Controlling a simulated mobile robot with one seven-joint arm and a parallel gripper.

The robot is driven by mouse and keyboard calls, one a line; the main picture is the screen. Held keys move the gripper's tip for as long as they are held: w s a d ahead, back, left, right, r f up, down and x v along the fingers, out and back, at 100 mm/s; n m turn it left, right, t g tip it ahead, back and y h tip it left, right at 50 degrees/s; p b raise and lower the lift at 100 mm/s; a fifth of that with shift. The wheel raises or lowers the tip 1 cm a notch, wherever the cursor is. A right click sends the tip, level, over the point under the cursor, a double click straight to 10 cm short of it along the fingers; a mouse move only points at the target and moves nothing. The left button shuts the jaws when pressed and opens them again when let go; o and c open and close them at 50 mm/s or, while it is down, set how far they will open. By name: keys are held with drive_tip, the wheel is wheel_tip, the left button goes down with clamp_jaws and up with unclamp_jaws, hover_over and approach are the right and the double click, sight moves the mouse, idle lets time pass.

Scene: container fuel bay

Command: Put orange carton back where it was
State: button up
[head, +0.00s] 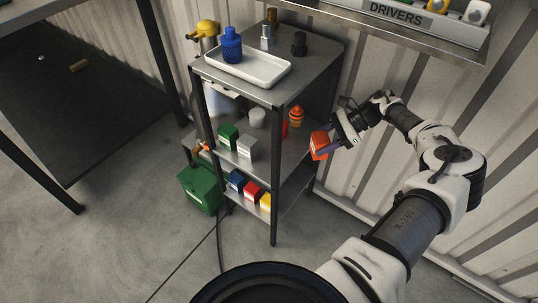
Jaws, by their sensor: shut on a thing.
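The orange carton (319,145) is in my gripper (326,143), beside the right side of the metal shelf unit. My gripper is shut on it and holds it in the air at about the height of the middle shelf (268,166). On that shelf stand a green carton (228,136), a grey-white carton (247,147), a white round container (257,118) and an orange striped item (296,115). A red item beside the striped one is partly hidden by the shelf post.
The top shelf holds a white tray (258,73) with a blue bottle (231,46) in it, and several small bottles behind. Blue, red and yellow boxes (250,190) stand on the low shelf. A green bin (197,188) is at the left. A drivers rack (410,20) hangs on the wall.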

drive_tip(key=s+a, duration=0.1)
drive_tip(key=a, duration=0.4)
drive_tip(key=a+p, duration=0.1)
drive_tip(key=a, duration=0.4)
drive_tip(key=s+a+p, duration=0.1)
drive_tip(key=a, duration=0.4)
drive_tip(key=shift+s+a, duration=0.25)
drive_tip(key=shift+s, duration=0.05)
drive_tip(key=shift+a+f, duration=0.1)
drive_tip(key=shift+a, duration=0.05)
drive_tip(key=shift+f, duration=1.65)
drive_tip(key=shift+f, duration=0.1)
drive_tip(key=shift+f, duration=0.1)
drive_tip(key=o, duration=0.9)
drive_tip(key=shift+r+p, duration=0.2)
drive_tip(key=shift+p, duration=0.1)
drive_tip(key=b+v, duration=0.1)
drive_tip(key=v, duration=1.1)
